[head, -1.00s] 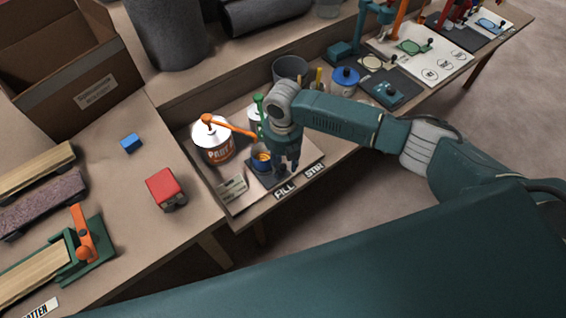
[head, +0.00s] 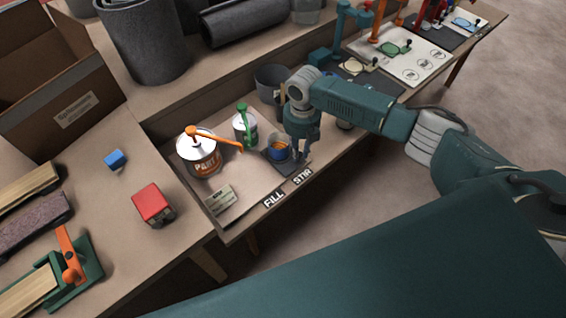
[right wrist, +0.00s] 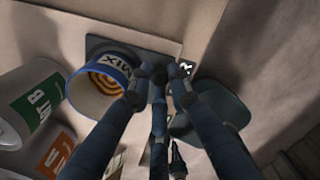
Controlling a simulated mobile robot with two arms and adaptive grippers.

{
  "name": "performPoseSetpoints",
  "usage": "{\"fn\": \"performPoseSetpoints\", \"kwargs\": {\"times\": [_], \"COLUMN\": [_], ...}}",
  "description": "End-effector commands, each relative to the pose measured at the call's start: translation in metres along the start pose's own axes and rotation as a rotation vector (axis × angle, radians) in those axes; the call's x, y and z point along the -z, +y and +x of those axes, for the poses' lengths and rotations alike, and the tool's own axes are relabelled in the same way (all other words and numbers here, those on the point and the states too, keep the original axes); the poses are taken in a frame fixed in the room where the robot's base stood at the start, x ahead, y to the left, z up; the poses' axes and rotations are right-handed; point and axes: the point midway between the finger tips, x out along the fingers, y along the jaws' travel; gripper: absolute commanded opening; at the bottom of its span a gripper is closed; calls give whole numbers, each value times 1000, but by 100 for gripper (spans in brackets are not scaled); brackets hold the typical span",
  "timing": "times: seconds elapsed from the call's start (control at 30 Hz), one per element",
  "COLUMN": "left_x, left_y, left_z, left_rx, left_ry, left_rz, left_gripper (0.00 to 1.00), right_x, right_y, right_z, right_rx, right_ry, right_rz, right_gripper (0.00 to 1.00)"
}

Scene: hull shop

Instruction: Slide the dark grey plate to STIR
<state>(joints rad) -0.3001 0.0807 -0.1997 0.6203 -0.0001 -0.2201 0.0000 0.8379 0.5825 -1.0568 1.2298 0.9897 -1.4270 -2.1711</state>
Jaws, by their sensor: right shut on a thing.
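The dark grey plate (head: 284,167) lies on the bench near its front edge, behind the STIR label (head: 302,177). A blue cup (head: 278,147) stands upright on it; in the right wrist view the cup (right wrist: 98,88) reads MIX and has orange rings inside. My right gripper (head: 301,158) is at the plate's right side, beside the cup. In the right wrist view its fingers (right wrist: 157,74) are closed over the plate (right wrist: 130,43); the exact part held is hidden between them. My left gripper is not in view.
The FILL label (head: 273,199) is left of STIR. A white paint can (head: 203,160) with an orange lever and a green-labelled can (head: 245,130) with a green lever stand left of the cup. A grey bin (head: 272,80) stands behind. A paper card (head: 220,198) lies front left.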

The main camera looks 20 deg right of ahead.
Motion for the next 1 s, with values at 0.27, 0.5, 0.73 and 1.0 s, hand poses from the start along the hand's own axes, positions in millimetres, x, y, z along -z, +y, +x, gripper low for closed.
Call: {"fn": "performPoseSetpoints", "kwargs": {"times": [0.27, 0.5, 0.73, 1.0], "left_x": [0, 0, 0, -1], "left_y": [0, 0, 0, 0], "left_z": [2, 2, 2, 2], "left_rx": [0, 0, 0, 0], "left_ry": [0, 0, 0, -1], "left_rz": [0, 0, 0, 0], "left_gripper": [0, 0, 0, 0], "right_x": [-10, -10, -9, -10], "right_y": [-9, -10, -8, -8], "right_z": [0, -1, 0, -22], "right_rx": [0, 1, -1, -4], "right_ry": [-3, -5, -1, -4], "right_rz": [0, 2, 0, -2], "right_gripper": [0, 36, 37, 37]}}
